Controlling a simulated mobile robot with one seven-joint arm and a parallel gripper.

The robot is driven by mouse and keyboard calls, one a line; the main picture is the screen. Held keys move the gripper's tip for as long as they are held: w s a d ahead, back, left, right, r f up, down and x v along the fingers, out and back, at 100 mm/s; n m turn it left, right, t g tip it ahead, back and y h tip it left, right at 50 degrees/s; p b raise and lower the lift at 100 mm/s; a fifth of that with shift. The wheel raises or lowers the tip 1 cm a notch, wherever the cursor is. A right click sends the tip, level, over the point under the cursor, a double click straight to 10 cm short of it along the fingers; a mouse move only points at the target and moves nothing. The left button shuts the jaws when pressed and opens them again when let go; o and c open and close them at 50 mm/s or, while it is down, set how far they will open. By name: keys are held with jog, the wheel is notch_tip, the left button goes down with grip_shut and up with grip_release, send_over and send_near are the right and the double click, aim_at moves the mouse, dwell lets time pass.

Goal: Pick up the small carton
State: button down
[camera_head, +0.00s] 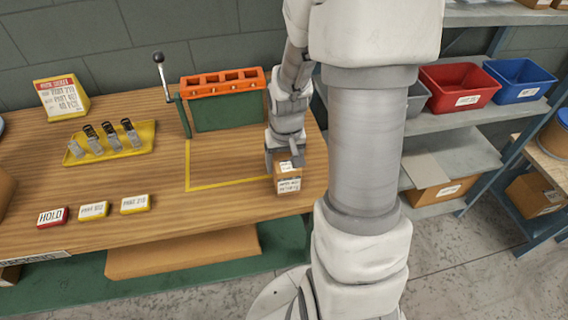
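The small carton (289,185) is a brown box with white labels on its top and front. It stands near the right edge of the wooden workbench (165,180), by the right side of the yellow taped outline. My gripper (284,161) points down at the carton's top, with its grey fingers at or just above the upper edge. The fingers are small in view and partly merge with the carton, so I cannot tell their opening or whether they touch it. My arm's large links stand in front, right of the carton.
A green and orange spring coiler (222,100) with a lever stands behind the outline. A yellow tray (110,142) of springs sits left. HOLD and part tags (93,210) lie at the front. A shelf with red (458,88) and blue bins (519,80) stands right.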

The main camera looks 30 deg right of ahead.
jog(key=r, duration=0.4)
jog(key=shift+d+r+p, duration=0.3)
jog(key=shift+d+p, duration=0.05)
jog(key=shift+p, duration=0.05)
jog(key=d+r, duration=0.6)
jog(key=d, duration=0.5)
jog(key=shift+s+p, duration=0.2)
jog(key=shift+p, duration=0.2)
jog(key=shift+s+r, duration=0.1)
jog(key=shift+s, duration=0.05)
